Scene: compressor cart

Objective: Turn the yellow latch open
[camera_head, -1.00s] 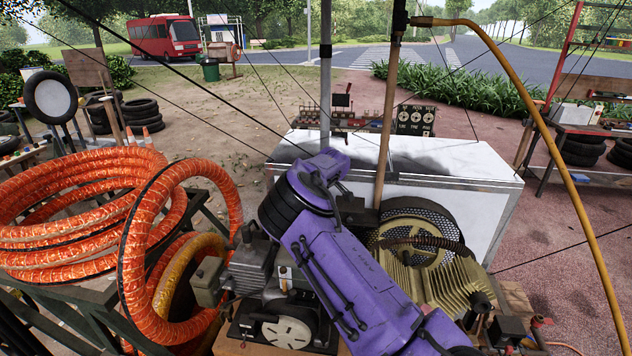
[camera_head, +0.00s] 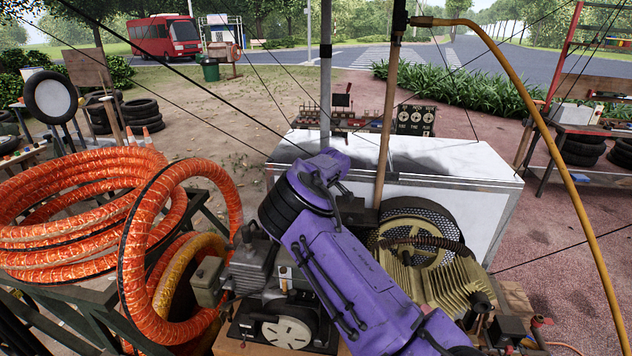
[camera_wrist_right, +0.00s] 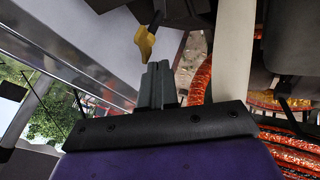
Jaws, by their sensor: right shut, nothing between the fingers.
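The yellow latch (camera_wrist_right: 145,42) shows in the right wrist view, just beyond the fingertips and slightly to their left. It is a small yellow tab on a dark fitting. My right gripper (camera_wrist_right: 158,68) is shut and empty, its two grey fingers together. A small gap shows between the fingertips and the latch in the picture; the exact depth is hard to tell. In the head view my purple right arm covers the middle of the compressor cart, and I cannot make out the latch or the right fingers there. My left gripper is not in view.
The compressor's finned head (camera_head: 432,285) and mesh guard (camera_head: 432,222) stand right of my arm. Coiled orange hose (camera_head: 75,215) fills the left. A white-topped bench (camera_head: 455,160) stands behind, with a wooden pole (camera_head: 388,120) in front. A yellow hose (camera_head: 560,160) arcs at right.

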